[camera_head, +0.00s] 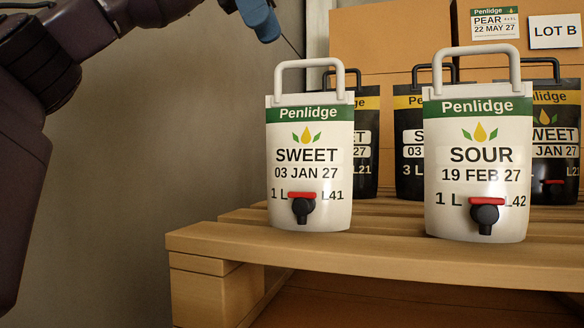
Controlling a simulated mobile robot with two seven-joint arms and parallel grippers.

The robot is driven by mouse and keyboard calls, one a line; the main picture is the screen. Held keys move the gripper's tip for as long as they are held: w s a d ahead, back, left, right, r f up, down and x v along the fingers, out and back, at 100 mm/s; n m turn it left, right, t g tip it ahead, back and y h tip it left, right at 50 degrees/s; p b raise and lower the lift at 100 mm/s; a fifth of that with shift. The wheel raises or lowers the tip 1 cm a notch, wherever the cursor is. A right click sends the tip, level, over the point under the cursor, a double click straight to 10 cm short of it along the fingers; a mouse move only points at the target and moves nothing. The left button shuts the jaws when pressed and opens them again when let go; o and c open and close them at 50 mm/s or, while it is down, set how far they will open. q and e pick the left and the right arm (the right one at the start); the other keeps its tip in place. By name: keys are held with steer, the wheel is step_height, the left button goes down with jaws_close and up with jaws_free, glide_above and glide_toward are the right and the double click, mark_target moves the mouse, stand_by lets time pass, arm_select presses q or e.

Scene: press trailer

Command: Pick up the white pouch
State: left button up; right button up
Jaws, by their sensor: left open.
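Two white pouches with green Penlidge bands, grey loop handles and black taps with red levers stand upright on a wooden pallet (215,240). The left white pouch (285,172) reads SWEET, 03 JAN 27, 1 L, L41. The right white pouch (452,195) reads SOUR, 19 FEB 27, 1 L, L42. My left gripper (262,22) is at the top edge, above and left of the SWEET pouch's handle and apart from it. Only its blue part shows clearly; it is open, and no pouch is in it. My right gripper is not in view.
Several black pouches (408,135) stand close behind the white ones, partly hidden. Cardboard boxes (385,40) rise behind them, with a PEAR label (494,24) and a LOT B sign (555,33). A plain wall (190,140) is at left. The pallet's front-left corner is bare.

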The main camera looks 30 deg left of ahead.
mark_target(282, 68)
arm_select(q)
steer(key=shift+x, duration=5.3)
steer(key=shift+w+a, duration=0.1)
steer(key=shift+c, duration=0.2)
jaws_close()
steer(key=shift+r, duration=0.1)
